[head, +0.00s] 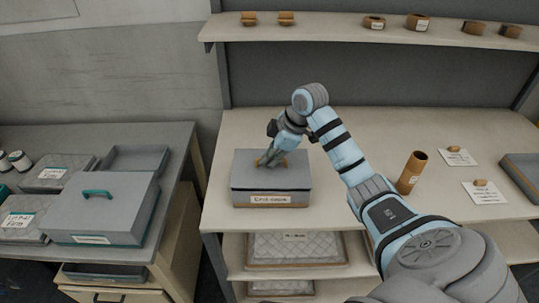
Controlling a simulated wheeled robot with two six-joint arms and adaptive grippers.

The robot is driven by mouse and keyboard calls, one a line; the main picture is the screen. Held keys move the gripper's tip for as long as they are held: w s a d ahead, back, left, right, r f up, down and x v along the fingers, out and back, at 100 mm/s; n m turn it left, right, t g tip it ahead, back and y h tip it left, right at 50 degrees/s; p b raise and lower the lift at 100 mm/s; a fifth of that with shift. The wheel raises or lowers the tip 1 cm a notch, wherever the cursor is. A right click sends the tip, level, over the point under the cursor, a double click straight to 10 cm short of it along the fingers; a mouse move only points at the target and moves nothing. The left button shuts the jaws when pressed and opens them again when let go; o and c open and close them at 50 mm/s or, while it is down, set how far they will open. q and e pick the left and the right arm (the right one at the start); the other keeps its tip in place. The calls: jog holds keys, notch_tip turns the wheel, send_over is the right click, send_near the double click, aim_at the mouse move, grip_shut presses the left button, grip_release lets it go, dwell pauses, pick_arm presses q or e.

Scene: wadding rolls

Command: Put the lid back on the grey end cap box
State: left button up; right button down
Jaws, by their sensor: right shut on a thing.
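The grey end cap box (241,199), with a label on its front that seems to read "End caps", stands on the left part of the light table. A grey lid (246,167) is over its top, roughly lined up with it; I cannot tell whether it is fully seated. My right gripper (270,160) points down onto the lid and is shut on its orange-tan handle, which is partly hidden by the fingers. My left gripper is not in view.
A cardboard tube (411,172) stands upright right of my right arm, near white cards (485,192). A grey tray (523,172) is at the right edge. Another lidded grey box (103,208) with a teal handle sits on the left table. A shelf (350,30) spans the back.

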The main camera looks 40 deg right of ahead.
jog(key=shift+w, duration=0.1)
dwell(0.3)
jog(key=shift+p, duration=0.35)
jog(key=shift+f, duration=0.1)
dwell(0.3)
jog(key=shift+p, duration=0.3)
jog(key=shift+f, duration=0.4)
dwell(0.5)
jog(key=shift+f+p, duration=0.1)
jog(key=shift+p, duration=0.25)
dwell(0.4)
